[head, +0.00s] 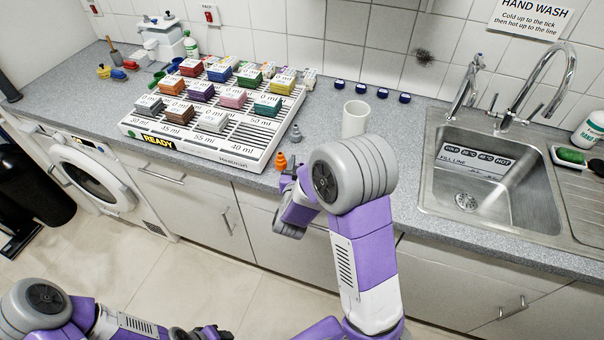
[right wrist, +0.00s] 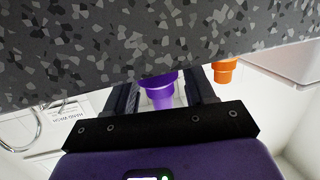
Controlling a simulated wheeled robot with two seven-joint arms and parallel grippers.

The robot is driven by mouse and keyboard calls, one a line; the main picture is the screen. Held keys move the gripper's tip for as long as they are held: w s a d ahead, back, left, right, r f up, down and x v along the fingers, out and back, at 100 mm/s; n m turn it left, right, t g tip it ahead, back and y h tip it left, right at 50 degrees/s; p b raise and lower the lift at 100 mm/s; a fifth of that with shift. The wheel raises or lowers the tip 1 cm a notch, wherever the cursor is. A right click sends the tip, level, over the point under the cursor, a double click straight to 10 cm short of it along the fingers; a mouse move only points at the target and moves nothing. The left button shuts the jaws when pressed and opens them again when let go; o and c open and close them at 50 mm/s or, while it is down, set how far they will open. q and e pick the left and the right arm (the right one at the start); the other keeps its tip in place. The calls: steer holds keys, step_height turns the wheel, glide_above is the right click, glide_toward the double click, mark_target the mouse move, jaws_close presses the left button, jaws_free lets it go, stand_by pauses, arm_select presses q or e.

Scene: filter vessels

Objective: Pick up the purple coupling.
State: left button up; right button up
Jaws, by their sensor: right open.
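The purple coupling (right wrist: 160,91) shows in the right wrist view between the two fingers of my right gripper (right wrist: 162,98). The fingers are apart, one on each side of it, with visible gaps. Part of the coupling is cut off by my gripper's dark body. In the head view my right gripper (head: 289,175) is at the counter's front edge, and I cannot make out the purple coupling there. My left gripper (head: 207,332) is low at the bottom edge of the head view, away from the counter; its jaws are too unclear to judge.
An orange coupling (head: 281,162) stands close by my right gripper, and a grey one (head: 296,133) farther back. A white rack (head: 218,150) with coloured blocks is to the left. A white cup (head: 355,117) stands behind my right arm. The sink (head: 432,185) is at right.

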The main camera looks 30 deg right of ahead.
jaws_close()
